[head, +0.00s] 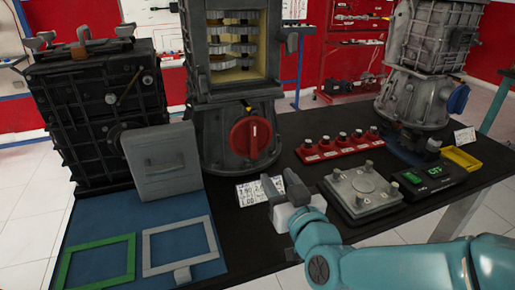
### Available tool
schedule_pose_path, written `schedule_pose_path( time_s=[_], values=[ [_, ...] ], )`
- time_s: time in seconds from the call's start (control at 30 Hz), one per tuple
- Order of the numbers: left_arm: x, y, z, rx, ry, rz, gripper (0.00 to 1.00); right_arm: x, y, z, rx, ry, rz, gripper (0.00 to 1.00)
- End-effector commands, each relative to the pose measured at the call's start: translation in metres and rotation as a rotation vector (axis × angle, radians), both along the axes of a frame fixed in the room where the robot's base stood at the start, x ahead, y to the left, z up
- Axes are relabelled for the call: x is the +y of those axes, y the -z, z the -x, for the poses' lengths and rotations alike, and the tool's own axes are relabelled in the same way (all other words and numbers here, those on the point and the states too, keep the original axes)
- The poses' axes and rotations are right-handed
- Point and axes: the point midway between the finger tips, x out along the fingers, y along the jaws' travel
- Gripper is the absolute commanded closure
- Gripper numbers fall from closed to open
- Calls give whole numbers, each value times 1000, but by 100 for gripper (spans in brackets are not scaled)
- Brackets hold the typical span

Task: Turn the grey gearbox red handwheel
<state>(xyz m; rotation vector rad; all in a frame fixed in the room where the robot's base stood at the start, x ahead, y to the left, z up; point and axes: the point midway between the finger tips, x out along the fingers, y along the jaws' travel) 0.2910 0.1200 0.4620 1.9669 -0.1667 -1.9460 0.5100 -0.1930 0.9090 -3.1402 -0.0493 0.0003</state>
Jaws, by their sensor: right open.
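The grey gearbox (202,117) stands upright in the middle of the bench, with a lit opening showing stacked gears. My teal right arm comes in from the lower right. My left gripper is not in view.
A black gearbox (88,122) and a leaning grey cover (163,160) stand left. Green (98,262) and grey (180,229) frames lie on a blue mat. A red rack (338,147), grey plate (361,193), black meter (430,179) and yellow tray (460,158) are right.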

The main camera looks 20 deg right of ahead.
Motion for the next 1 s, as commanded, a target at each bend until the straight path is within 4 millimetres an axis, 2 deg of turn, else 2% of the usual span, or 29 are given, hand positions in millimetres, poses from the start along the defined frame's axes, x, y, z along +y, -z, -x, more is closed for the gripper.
schedule_pose_path(
  time_s=[0.3, 0.5, 0.7, 1.0],
  values=[
    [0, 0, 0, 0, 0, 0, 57, 4, 1, -76, 2, -2, -1, 55],
    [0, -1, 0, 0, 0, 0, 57, 4, 1, -117, 2, -2, 0, 55],
    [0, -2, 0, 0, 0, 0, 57, 4, 1, -138, 2, -3, -1, 55],
    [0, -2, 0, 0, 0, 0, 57, 3, 1, -142, 2, -3, -1, 55]
  ],
)
